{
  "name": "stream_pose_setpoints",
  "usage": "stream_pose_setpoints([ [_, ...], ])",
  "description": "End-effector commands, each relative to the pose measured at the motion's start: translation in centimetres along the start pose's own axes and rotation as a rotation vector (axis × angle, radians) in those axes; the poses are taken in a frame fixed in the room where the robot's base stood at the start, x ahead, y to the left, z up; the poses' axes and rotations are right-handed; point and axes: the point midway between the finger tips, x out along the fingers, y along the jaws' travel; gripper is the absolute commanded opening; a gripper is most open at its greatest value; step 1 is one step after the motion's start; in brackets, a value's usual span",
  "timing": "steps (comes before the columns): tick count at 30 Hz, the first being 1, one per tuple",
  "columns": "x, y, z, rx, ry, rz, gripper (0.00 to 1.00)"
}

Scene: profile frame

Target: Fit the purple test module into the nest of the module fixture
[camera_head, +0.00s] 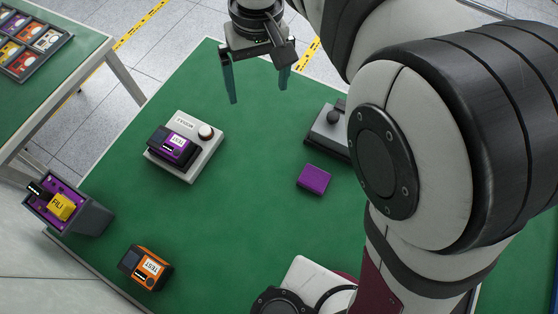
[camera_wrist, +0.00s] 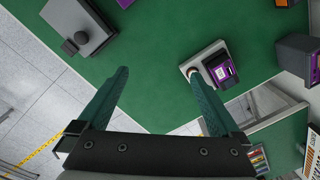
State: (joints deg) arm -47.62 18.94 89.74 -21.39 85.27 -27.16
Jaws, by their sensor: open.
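The purple test module (camera_head: 173,146), dark-bodied with a white TEST label, sits on the pale module fixture (camera_head: 188,173) at the left middle of the green table. It lies roughly square to the fixture; its underside and the nest are hidden beneath it, so I cannot tell how deep it sits. A round knob (camera_head: 206,131) stands beside it. In the wrist view, the module (camera_wrist: 222,71) and fixture (camera_wrist: 194,62) show just beyond the right fingertip. My gripper (camera_head: 258,95) is open and empty, above the table's far part, apart from the module. Its fingers also show in the wrist view (camera_wrist: 160,74).
A plain purple block (camera_head: 313,180) lies mid-table. A grey device with a black knob (camera_head: 329,134) stands near my arm. An orange TEST module (camera_head: 147,268) is at front left. A dark bin (camera_head: 91,216) with purple and yellow contents is at the left edge.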

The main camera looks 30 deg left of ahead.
Motion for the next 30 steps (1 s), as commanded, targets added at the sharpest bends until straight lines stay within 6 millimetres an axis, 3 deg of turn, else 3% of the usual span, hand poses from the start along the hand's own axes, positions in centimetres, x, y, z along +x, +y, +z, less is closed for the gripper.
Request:
stream_pose_setpoints([
  [1, -1.7, 4.8, 4.9, 0.226, 0.014, -0.019, 1.00],
  [3, -2.2, 8.9, 12.8, 0.563, 0.026, -0.049, 1.00],
  [6, -0.8, 9.9, 21.8, 0.955, 0.041, -0.089, 1.00],
  [9, 1.3, 8.8, 26.7, 1.208, 0.051, -0.116, 1.00],
  [13, 2.7, 7.9, 28.8, 1.335, 0.055, -0.130, 1.00],
  [30, 2.7, 7.9, 28.8, 1.334, 0.052, -0.130, 1.00],
])
